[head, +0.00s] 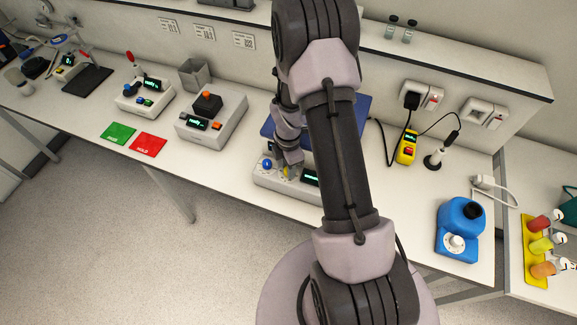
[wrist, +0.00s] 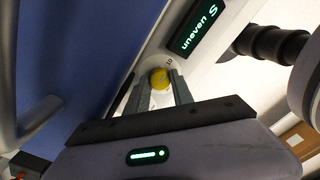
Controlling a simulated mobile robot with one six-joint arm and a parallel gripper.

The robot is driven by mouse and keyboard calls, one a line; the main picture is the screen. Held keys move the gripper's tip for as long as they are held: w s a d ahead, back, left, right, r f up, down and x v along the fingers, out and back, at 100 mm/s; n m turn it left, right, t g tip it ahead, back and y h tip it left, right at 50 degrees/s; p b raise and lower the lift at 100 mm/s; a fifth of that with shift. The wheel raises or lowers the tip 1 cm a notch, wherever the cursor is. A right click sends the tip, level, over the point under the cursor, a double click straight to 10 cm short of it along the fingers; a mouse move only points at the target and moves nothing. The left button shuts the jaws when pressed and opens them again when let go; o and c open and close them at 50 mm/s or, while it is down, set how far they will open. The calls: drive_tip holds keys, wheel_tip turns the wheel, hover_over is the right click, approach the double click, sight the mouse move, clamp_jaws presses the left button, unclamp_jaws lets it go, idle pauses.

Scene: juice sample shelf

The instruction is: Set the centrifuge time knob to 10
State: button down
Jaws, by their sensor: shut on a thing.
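The centrifuge (head: 262,182) is a white unit with a dark blue lid (head: 360,106), standing mid-bench and partly hidden behind my arm. Its front panel has a blue knob (head: 267,164), a yellow knob (wrist: 160,78) and a dark display (wrist: 198,27) with green text reading "uneven S". A small mark that looks like "10" is printed beside the yellow knob. My gripper (wrist: 161,84) is shut on the yellow knob, one finger on each side. In the head view my gripper (head: 289,170) is at the panel, between the blue knob and the display.
A grey device with an orange-topped black block (head: 207,104) stands to the left, with green (head: 118,133) and red (head: 148,145) cards near it. To the right are a yellow meter (head: 406,147), a blue mixer (head: 461,227) and a yellow rack (head: 534,262) of samples.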

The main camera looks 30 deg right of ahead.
drive_tip(key=c, duration=1.4)
unclamp_jaws()
wheel_tip(320, 180, up, 18)
drive_tip(key=shift+f+p, duration=0.25)
drive_tip(key=shift+p, duration=0.65)
